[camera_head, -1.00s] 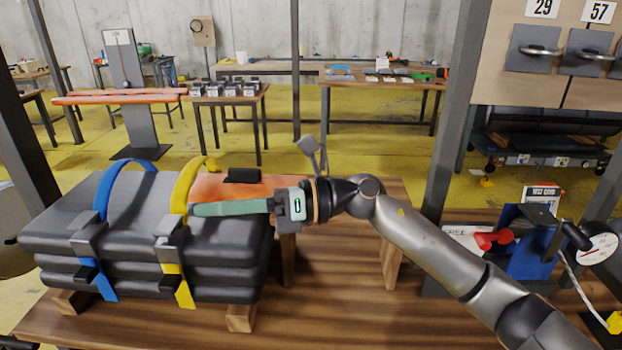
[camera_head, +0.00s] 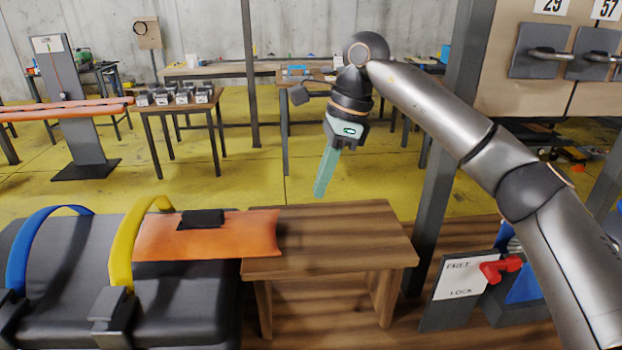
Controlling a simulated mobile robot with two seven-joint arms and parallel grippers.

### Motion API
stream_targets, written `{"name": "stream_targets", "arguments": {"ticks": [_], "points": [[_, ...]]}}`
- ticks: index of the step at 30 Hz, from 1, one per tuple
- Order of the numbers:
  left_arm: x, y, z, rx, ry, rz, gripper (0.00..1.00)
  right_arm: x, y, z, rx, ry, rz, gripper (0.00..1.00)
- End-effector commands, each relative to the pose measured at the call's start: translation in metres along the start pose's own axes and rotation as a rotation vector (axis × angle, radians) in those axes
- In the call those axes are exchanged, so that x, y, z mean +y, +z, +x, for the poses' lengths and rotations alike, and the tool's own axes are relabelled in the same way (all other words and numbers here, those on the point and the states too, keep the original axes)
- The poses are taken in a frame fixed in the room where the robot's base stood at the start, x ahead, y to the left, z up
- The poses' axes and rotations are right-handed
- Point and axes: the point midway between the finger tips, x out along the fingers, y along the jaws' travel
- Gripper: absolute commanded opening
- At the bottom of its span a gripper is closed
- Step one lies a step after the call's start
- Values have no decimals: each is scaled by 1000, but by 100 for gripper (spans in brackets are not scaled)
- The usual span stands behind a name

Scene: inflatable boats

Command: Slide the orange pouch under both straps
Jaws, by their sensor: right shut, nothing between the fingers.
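The orange pouch (camera_head: 180,237) with a black patch (camera_head: 202,218) lies flat on the dark folded boat stack (camera_head: 65,245). Its left end is at the yellow strap (camera_head: 122,245); how far it reaches beneath the strap is unclear. Its right end lies on the edge of the small wooden stand (camera_head: 330,230). The blue strap (camera_head: 20,250) arches over the stack further left, and no orange shows beneath it. My right gripper (camera_head: 320,192) is shut and empty, its green fingers pointing down above the stand's far edge, clear of the pouch. My left gripper is out of view.
A panel with a red lever (camera_head: 500,268) stands at the lower right, beside a dark upright post (camera_head: 455,130). A table with several small dark blocks (camera_head: 180,97) is behind. The stand's top is clear right of the pouch.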

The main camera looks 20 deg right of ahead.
Motion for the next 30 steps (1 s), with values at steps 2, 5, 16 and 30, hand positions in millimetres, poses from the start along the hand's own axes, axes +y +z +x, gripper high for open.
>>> {"name": "stream_targets", "arguments": {"ticks": [2,5,16,30], "points": [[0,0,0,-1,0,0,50,1,-1,19,2,4,0,0],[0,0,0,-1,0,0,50,1,0,41,2,6,-1,0],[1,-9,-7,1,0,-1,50,1,30,81,-3,2,-3,0],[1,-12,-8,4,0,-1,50,1,39,85,-2,1,-1,0]]}}
